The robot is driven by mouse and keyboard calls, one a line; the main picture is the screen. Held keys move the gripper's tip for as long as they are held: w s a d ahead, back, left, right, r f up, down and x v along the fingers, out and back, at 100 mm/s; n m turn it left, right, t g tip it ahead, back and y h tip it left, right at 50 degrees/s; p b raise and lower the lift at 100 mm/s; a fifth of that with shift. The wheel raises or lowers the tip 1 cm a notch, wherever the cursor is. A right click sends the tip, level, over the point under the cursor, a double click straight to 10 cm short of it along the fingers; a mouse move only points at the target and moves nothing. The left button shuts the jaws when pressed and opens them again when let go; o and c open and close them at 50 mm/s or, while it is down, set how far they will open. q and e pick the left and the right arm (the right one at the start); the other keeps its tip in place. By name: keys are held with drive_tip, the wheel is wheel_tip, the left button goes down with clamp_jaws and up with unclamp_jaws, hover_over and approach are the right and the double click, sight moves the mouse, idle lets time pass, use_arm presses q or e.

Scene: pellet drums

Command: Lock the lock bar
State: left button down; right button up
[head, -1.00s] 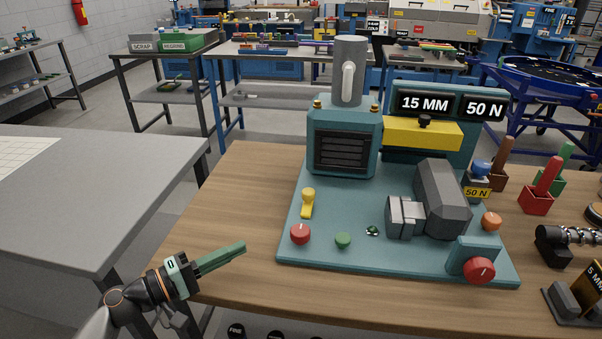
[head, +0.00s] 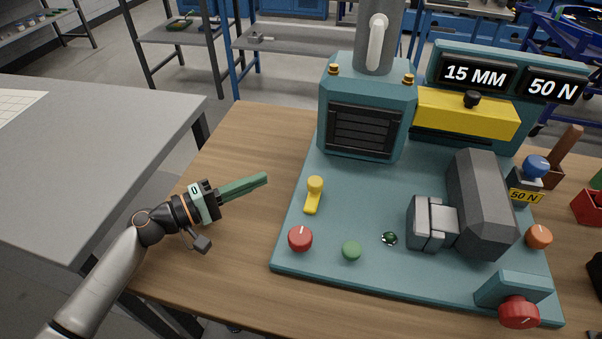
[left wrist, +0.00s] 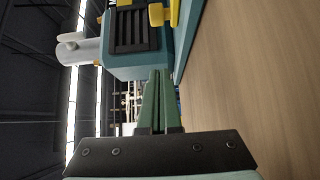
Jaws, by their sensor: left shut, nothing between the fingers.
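A teal machine (head: 375,290) stands on the wooden table. A small yellow lever (head: 314,194) sits on its base plate in front of the vented housing. A yellow block with a black knob (head: 465,118) is fixed at the back. No label shows which part is the lock bar. My left gripper (head: 264,179) has green fingers, shut and empty, left of the yellow lever and apart from it. In the left wrist view the fingers (left wrist: 155,75) point toward the housing, with the yellow lever (left wrist: 160,14) at the top. My right gripper is out of view.
A grey clamp (head: 432,222) and a large red knob (head: 518,312) are further right. Signs read 15 MM and 50 N. Bare wood lies left of the machine.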

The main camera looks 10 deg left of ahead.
sight(301, 189)
use_arm(q)
drive_tip(key=p+x, duration=0.2)
drive_tip(key=x, duration=0.7)
drive_tip(key=shift+w+d+r, duration=0.1)
drive_tip(key=shift+w, duration=0.15)
drive_tip(key=shift+s+d+p, duration=0.8)
drive_tip(key=shift+s+p, duration=0.15)
drive_tip(key=shift+s, duration=0.1)
drive_tip(key=shift+s+d, duration=0.3)
drive_tip(key=shift+s, duration=0.3)
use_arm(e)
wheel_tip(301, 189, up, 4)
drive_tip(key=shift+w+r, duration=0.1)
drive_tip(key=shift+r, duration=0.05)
